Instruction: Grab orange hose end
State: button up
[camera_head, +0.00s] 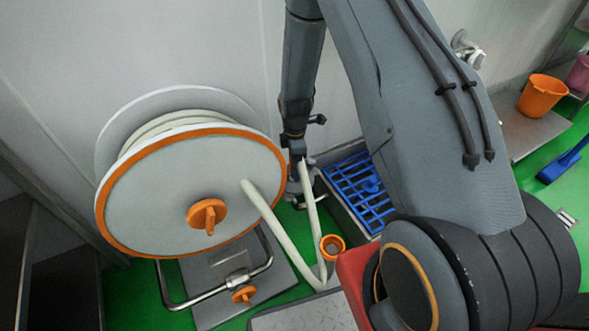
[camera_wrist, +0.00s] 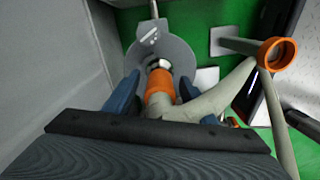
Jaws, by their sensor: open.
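The orange hose end (camera_wrist: 158,88) sits between the two blue fingers of my gripper (camera_wrist: 157,84) in the wrist view, with a narrow gap on each side. My gripper is open. In the head view, my gripper (camera_head: 300,185) points down just right of the hose reel. The hose (camera_head: 272,222) leaves the reel, drops to a low bend and rises to my gripper. The orange end cannot be made out clearly there.
The large reel (camera_head: 150,185) with an orange rim stands close left. An orange ring (camera_head: 332,240) lies by the hose's low bend and shows in the wrist view (camera_wrist: 277,41). A blue grate (camera_head: 358,187) is on the right. An orange bucket (camera_head: 541,97) stands far right.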

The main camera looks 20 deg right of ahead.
jog(key=shift+f, duration=0.35)
grip_shut()
jog(key=shift+r, duration=0.1)
